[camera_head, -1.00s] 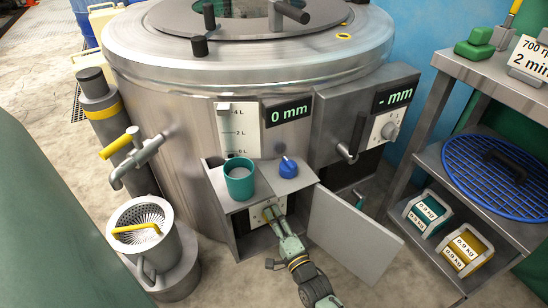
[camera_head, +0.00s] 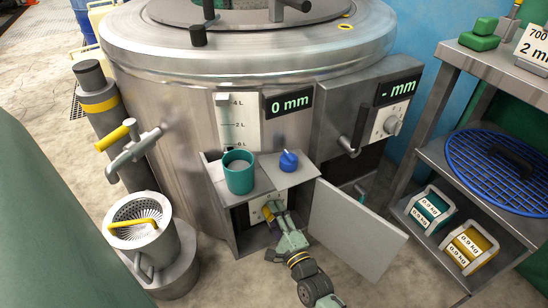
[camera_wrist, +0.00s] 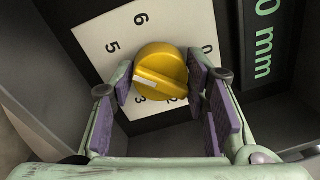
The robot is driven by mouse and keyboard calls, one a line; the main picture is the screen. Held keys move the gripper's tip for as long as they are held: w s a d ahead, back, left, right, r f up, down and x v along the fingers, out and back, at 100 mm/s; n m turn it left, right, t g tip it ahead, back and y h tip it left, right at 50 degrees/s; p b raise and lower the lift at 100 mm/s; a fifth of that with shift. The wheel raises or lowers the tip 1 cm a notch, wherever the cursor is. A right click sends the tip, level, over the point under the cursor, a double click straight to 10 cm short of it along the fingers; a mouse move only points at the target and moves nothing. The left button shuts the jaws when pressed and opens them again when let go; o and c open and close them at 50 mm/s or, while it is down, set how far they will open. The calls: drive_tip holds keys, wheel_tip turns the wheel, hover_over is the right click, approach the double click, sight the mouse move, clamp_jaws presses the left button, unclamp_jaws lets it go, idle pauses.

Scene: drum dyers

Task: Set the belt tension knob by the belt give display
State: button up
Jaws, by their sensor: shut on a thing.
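The yellow knob (camera_wrist: 160,70) sits on a white dial plate (camera_wrist: 92,38) with black numbers, inside the open compartment low on the drum. It also shows in the head view (camera_head: 266,215). Its white pointer mark faces left in the wrist view, between the 5 and the 3; the number there is hidden by a finger. My gripper (camera_wrist: 163,84) is shut on the knob, with purple pads on both sides. In the head view my gripper (camera_head: 274,213) reaches into the compartment. A display (camera_head: 290,102) on the drum reads "0 mm"; green "0 mm" digits also show in the wrist view (camera_wrist: 266,38).
The compartment's door (camera_head: 355,232) stands open right of my arm. A right-hand box carries a "- mm" display (camera_head: 396,88). A metal shelf (camera_head: 492,85) stands at the right.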

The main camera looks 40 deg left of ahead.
drive_tip(key=o, duration=1.1)
drive_tip(key=shift+o, duration=0.2)
drive_tip(key=v, duration=1.2)
drive_tip(key=shift+r, duration=0.1)
